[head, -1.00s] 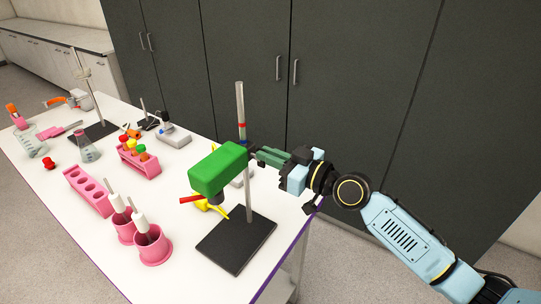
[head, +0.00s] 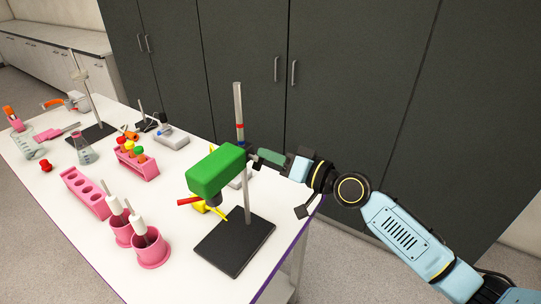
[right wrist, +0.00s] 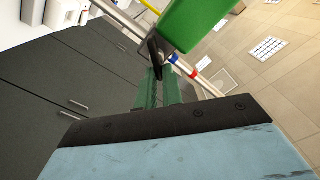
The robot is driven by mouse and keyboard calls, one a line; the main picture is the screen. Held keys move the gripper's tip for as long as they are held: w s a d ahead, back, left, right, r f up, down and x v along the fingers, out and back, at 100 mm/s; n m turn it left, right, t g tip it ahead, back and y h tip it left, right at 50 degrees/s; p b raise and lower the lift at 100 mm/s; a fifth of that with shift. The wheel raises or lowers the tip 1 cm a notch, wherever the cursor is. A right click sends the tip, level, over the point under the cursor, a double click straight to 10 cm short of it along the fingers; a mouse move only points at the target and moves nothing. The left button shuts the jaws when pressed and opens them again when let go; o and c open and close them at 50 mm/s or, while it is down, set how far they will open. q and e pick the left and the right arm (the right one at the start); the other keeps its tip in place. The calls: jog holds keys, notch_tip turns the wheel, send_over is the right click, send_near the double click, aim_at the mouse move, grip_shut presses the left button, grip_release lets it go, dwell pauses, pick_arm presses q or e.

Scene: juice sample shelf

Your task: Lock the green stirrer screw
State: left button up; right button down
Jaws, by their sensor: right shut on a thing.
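The green stirrer (head: 216,170) is mounted on an upright metal rod above a black base plate (head: 234,246). Its black screw (head: 251,153) points right, toward my right gripper. My right gripper (head: 258,157) reaches in from the right, and its green fingers are shut on the screw. In the right wrist view the fingers (right wrist: 158,88) close around the dark screw (right wrist: 155,50), beside the green stirrer body (right wrist: 195,20). The fingers partly hide the screw. My left gripper is not in view.
A yellow and red part (head: 203,204) sits below the stirrer. Pink beakers (head: 152,250) with white-handled tools and a pink rack (head: 86,192) stand to the left. The table's right edge lies under my right wrist. Dark cabinets (head: 350,80) stand behind.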

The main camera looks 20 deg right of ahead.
jog(key=m, duration=0.3)
jog(key=m+p, duration=0.1)
jog(key=m, duration=0.2)
jog(key=m+p, duration=0.1)
jog(key=m, duration=0.3)
jog(key=shift+w+f, duration=0.15)
jog(key=shift+f, duration=0.2)
jog(key=shift+m, duration=0.3)
jog(key=c, duration=1.4)
grip_release()
jog(key=shift+c, duration=0.2)
jog(key=shift+a, duration=0.1)
jog(key=b+v, duration=0.4)
jog(key=v, duration=0.9)
jog(key=shift+s+b, duration=0.3)
